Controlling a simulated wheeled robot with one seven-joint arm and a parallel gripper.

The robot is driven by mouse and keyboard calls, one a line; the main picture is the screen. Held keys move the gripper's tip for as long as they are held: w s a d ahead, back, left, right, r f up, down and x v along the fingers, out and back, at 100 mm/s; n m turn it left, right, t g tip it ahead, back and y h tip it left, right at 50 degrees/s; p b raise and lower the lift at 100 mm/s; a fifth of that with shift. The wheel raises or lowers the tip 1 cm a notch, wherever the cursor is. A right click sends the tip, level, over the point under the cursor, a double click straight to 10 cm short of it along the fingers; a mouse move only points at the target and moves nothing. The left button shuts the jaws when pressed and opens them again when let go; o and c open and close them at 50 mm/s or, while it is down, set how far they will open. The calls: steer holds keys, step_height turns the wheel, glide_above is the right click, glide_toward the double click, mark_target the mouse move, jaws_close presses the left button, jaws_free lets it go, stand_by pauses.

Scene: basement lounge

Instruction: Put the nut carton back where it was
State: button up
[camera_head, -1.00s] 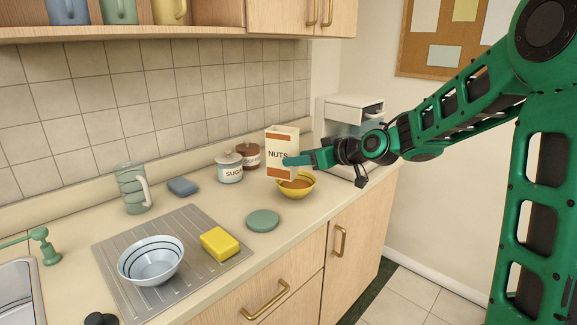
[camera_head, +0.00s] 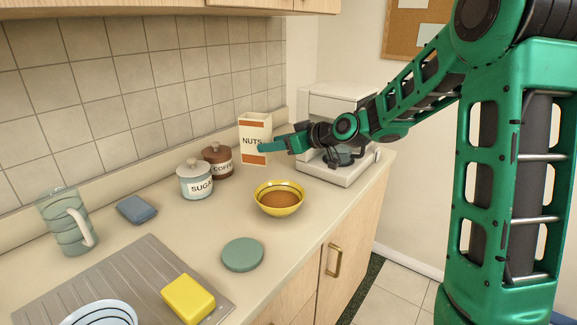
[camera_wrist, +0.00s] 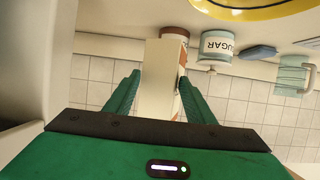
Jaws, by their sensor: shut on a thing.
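The nut carton (camera_head: 256,128), cream with orange-brown bands and the word NUTS, is upright near the tiled wall, right of the coffee jar. My gripper (camera_head: 264,147) reaches in from the right and is shut on it. In the wrist view the carton (camera_wrist: 159,85) stands between the two green fingers of my gripper (camera_wrist: 160,98). I cannot tell whether its base touches the counter.
The coffee jar (camera_head: 217,162) and sugar jar (camera_head: 195,182) stand left of the carton. A yellow bowl (camera_head: 280,207) with brown contents is in front, and a white machine (camera_head: 340,110) is at the right. A green disc (camera_head: 242,255) lies nearer on the counter.

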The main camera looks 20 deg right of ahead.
steer(key=shift+w+d+f, duration=0.5)
steer(key=shift+d+f, duration=0.75)
steer(key=shift+f, duration=0.2)
steer(key=shift+w+d+f, duration=0.55)
steer(key=shift+d+f, duration=0.75)
steer(key=shift+f, duration=0.15)
steer(key=shift+w+d+f, duration=0.5)
steer(key=shift+d+f, duration=0.75)
steer(key=shift+f, duration=0.2)
steer(key=shift+f, duration=0.1)
steer(key=o, duration=1.4)
